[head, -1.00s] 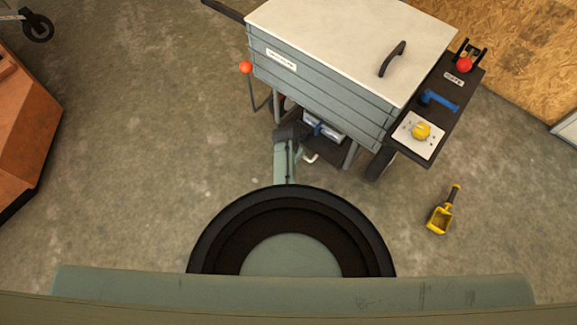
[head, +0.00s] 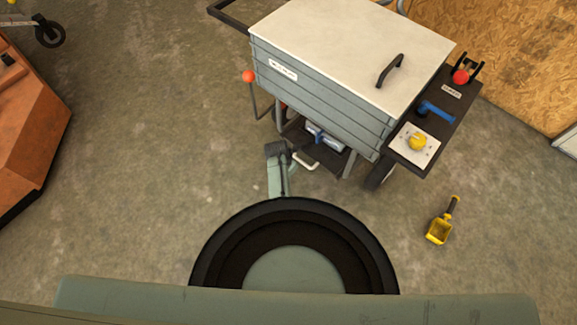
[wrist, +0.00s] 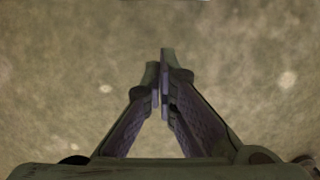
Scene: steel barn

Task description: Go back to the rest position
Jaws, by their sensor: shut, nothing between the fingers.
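In the wrist view my gripper (wrist: 160,75) points at bare concrete floor, its two fingers together at the tips with nothing between them. In the head view my arm reaches forward from my round base towards the grey cart (head: 320,90) with a white lid. The end of the arm is near the cart's lower shelf (head: 318,150), and my gripper itself is hard to make out there. No object is in its grasp.
The cart's side shelf (head: 412,160) carries a blue lever (head: 436,110), a yellow knob (head: 418,142) and a red knob (head: 460,77). An orange bin (head: 35,130) stands at left. Floor between is clear.

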